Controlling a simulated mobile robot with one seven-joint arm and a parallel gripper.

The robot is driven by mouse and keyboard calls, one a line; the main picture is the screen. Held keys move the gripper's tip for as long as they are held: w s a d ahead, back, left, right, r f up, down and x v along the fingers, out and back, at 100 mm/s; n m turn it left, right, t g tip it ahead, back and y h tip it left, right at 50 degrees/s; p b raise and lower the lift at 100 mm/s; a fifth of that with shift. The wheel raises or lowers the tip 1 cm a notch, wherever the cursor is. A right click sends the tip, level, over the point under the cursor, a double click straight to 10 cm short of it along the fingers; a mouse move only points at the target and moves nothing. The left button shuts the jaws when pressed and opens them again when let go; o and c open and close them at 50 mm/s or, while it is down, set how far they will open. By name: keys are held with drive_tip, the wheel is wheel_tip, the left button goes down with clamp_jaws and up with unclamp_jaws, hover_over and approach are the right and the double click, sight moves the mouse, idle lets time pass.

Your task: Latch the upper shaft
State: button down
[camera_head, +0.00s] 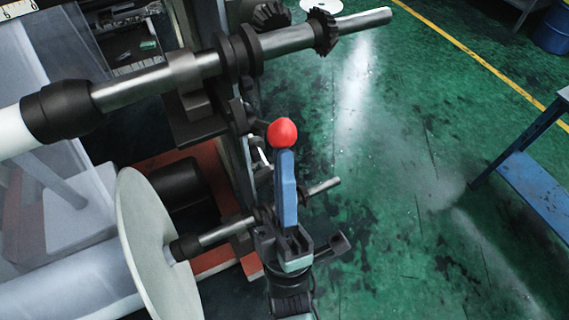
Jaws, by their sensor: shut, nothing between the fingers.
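The upper shaft (290,38) is a bright steel bar slanting from the lower left to the upper right. It carries black collars (238,54) and a black toothed gear (323,30), and rests at the dark frame of the tower. A round red knob (282,132) shows below the shaft, right of the frame. My gripper (285,155) comes up from the bottom centre with its bluish fingers shut and empty. The fingertips overlap the knob's lower edge in the picture; I cannot tell whether they touch it. Whatever carries the knob is mostly hidden.
A lower shaft (324,186) passes behind my gripper, with a pale round disc (145,240) and a film roll (80,284) at left. A blue-topped bench (535,185) stands at right. The green floor (400,200) between is clear.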

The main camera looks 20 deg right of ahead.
drive_tip(key=w+r+n+g+y+p, duration=0.1)
drive_tip(key=r+y+p, duration=0.1)
drive_tip(key=p, duration=0.2)
drive_tip(key=w+r+n+g+y+p, duration=0.1)
drive_tip(key=r+n+g+y+p, duration=0.1)
drive_tip(key=p, duration=0.2)
drive_tip(key=w+r+n+g+y+p, duration=0.1)
drive_tip(key=r+y+p, duration=0.1)
drive_tip(key=p, duration=0.3)
drive_tip(key=shift+w+r+n, duration=0.15)
drive_tip(key=shift+r+n, duration=0.15)
drive_tip(key=shift+r, duration=0.05)
drive_tip(key=w+g+p, duration=0.1)
drive_tip(key=w+p, duration=0.1)
drive_tip(key=w+r+n+g+y+p, duration=0.1)
drive_tip(key=g+p, duration=0.1)
drive_tip(key=p, duration=0.1)
drive_tip(key=shift+w+a+r, duration=0.15)
drive_tip(key=shift+w, duration=0.2)
drive_tip(key=shift+r, duration=0.1)
